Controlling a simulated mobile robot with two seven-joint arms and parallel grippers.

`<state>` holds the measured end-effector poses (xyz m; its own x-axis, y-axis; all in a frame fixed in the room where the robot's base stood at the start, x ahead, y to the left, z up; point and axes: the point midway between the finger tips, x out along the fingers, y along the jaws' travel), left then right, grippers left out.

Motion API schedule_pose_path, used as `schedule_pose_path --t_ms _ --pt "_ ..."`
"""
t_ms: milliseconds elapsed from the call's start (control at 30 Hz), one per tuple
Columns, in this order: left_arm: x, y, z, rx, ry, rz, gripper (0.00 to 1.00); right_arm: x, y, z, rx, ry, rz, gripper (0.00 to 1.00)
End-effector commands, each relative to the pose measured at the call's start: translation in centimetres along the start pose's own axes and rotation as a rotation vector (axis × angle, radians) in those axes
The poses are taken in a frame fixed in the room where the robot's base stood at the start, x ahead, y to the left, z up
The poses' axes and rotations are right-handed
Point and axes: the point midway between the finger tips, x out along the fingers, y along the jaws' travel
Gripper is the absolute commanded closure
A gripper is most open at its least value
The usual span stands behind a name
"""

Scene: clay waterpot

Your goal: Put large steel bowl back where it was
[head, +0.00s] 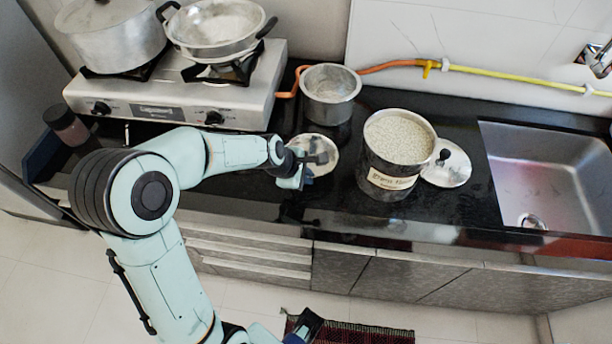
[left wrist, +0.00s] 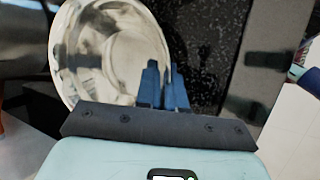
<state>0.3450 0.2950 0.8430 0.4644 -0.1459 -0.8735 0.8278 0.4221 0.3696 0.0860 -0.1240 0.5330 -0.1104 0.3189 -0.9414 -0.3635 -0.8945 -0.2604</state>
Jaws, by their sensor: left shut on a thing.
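The large steel bowl (head: 324,146) is a shiny, round, shallow bowl over the black counter, beside the grain-filled steel container. My left gripper (head: 300,172) is shut on its near rim. In the left wrist view the bowl (left wrist: 105,45) fills the upper left, and the blue fingers (left wrist: 163,88) are close together across its rim. I cannot tell whether its base touches the counter. My right gripper (head: 306,325) is low at the bottom of the head view, away from the bowl; its jaw opening is unclear.
A steel pot (head: 331,92) stands behind the bowl. The grain container (head: 391,181) and a lid (head: 449,176) are to its right, then the sink (head: 540,185). The stove (head: 170,105) with cookware is to the left. Black counter (head: 455,125) shows free behind the lid.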

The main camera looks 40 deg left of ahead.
Motion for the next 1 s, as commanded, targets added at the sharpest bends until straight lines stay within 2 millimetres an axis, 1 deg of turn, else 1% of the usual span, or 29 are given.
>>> schedule_pose_path --t_ms 167,200,267,567,667,767,1000 --pt "0.2 -0.1 -0.1 0.001 0.000 0.000 1.00 0.1 0.0 -0.1 0.000 0.002 0.000 0.43" --pt "0.3 -0.1 -0.1 0.000 0.000 0.000 0.85 0.1 0.0 -0.1 0.000 0.002 -0.001 0.43" --pt "0.2 -0.1 -0.1 0.000 0.000 0.000 0.66 0.1 0.0 -0.1 0.000 0.002 -0.001 0.43" --pt "0.1 0.0 0.0 0.000 0.000 0.000 0.66 0.0 0.0 -0.1 0.000 0.002 -0.001 0.43" --pt "-0.6 0.1 0.1 0.001 0.000 0.002 0.66 -0.1 0.0 0.0 0.000 -0.001 0.000 0.43" --pt "-2.0 0.2 0.1 0.001 0.000 0.004 0.66 -0.3 -0.1 0.1 0.000 -0.002 0.000 0.43" --pt "-7.3 0.2 0.1 0.000 0.000 0.007 0.66 -1.1 -0.3 0.1 0.000 -0.002 0.000 0.43"
